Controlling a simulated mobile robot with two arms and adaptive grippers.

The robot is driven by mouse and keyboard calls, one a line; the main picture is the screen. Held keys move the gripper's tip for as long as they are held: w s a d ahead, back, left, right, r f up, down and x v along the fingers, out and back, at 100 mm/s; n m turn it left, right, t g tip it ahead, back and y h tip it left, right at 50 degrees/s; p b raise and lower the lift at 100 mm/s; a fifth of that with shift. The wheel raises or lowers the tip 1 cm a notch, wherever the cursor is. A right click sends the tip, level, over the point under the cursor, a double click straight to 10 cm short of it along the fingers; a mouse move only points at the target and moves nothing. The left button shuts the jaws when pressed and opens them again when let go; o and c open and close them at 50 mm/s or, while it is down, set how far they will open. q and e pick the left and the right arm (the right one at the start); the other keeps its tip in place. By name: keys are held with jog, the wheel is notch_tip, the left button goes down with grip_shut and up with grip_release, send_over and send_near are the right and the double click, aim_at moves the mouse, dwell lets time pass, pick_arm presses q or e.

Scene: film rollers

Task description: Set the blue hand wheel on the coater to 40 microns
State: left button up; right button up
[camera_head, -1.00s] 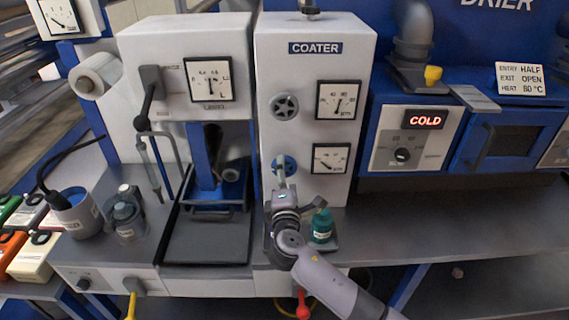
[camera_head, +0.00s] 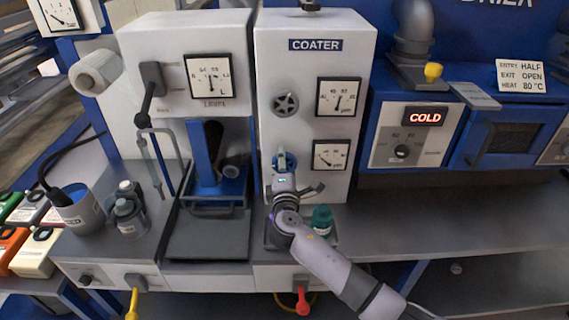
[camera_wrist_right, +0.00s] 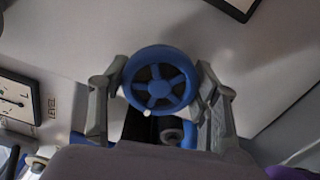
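The coater (camera_head: 263,60) is a pale cabinet with a round grey knob (camera_head: 285,105) above the blue hand wheel (camera_head: 276,162). My right gripper (camera_head: 284,168) is at the wheel and hides much of it in the head view. In the right wrist view, the blue spoked wheel (camera_wrist_right: 153,88) is between the two fingers of my open right gripper (camera_wrist_right: 162,72). The fingertips are close to its rim on both sides; contact cannot be told. The lower gauge (camera_head: 331,155), beside the wheel, has a thin needle; its value is too small to read. My left gripper is not in view.
An upper gauge (camera_head: 339,97) is on the coater. A teal-capped bottle (camera_head: 322,220) stands on the bench right of my right arm. A red-knobbed lever (camera_head: 302,300) is below the bench front. The dryer panel (camera_head: 412,140) reads COLD at right.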

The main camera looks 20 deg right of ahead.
jog(key=c, duration=0.6)
jog(key=shift+f, duration=0.1)
jog(key=shift+f+m+b, duration=0.15)
jog(key=shift+m+b, duration=0.55)
jog(key=shift+b, duration=0.4)
jog(key=m+b, duration=0.4)
jog(key=shift+f+b, duration=0.1)
jog(key=shift+b, duration=0.2)
jog(key=m+b, duration=0.2)
jog(key=m, duration=0.1)
jog(key=shift+r+m+b, duration=0.25)
jog(key=shift+m+b, duration=0.9)
jog(key=shift+m, duration=0.55)
